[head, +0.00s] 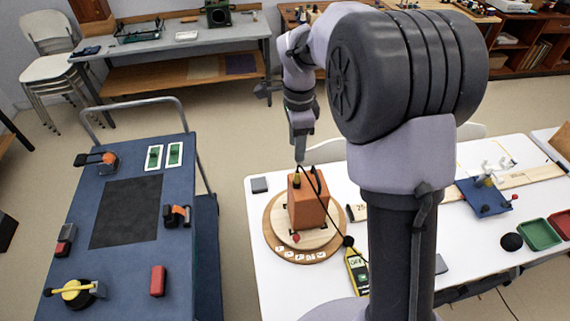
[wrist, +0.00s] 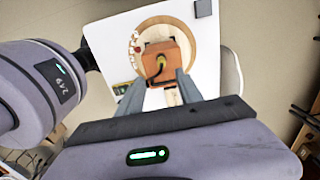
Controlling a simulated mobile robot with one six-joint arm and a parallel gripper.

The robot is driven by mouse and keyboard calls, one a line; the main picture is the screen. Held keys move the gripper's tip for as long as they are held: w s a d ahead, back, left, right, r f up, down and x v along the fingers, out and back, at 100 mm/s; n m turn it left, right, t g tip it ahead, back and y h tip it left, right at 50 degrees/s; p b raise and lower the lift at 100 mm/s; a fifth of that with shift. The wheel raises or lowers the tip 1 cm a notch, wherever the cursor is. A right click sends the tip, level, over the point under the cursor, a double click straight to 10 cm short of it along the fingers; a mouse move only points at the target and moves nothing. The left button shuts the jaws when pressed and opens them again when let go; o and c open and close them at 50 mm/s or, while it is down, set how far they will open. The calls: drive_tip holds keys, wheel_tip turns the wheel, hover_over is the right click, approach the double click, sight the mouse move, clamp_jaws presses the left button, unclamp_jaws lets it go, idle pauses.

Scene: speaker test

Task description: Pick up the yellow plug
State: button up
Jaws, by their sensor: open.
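The yellow plug (head: 296,181) stands at the top of an orange-brown box (head: 309,210), with a black cable beside it. In the wrist view the yellow plug (wrist: 160,66) shows against the box (wrist: 176,53), between the two fingers in the picture. My gripper (head: 300,158) points down above the box, close over the plug in the head view. In the wrist view my gripper (wrist: 161,78) has its fingers apart, one on each side of the plug. I cannot tell whether a finger touches it.
The box stands on a round wooden board (head: 275,231) with white labels and a red knob, on a white table (head: 262,285). A yellow meter (head: 356,272) lies to the right, joined by black cable. A grey block (head: 260,185) sits at the back left. A blue cart (head: 120,265) stands left.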

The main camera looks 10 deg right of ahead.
sight(298, 172)
wheel_tip(298, 172, down, 7)
drive_tip(key=shift+w+r+b, duration=0.1)
drive_tip(key=shift+b, duration=0.55)
drive_tip(key=f, duration=0.2)
drive_tip(key=f+b, duration=0.1)
drive_tip(key=f, duration=0.3)
drive_tip(key=shift+d, duration=0.35)
drive_tip(key=shift+r, duration=0.15)
clamp_jaws()
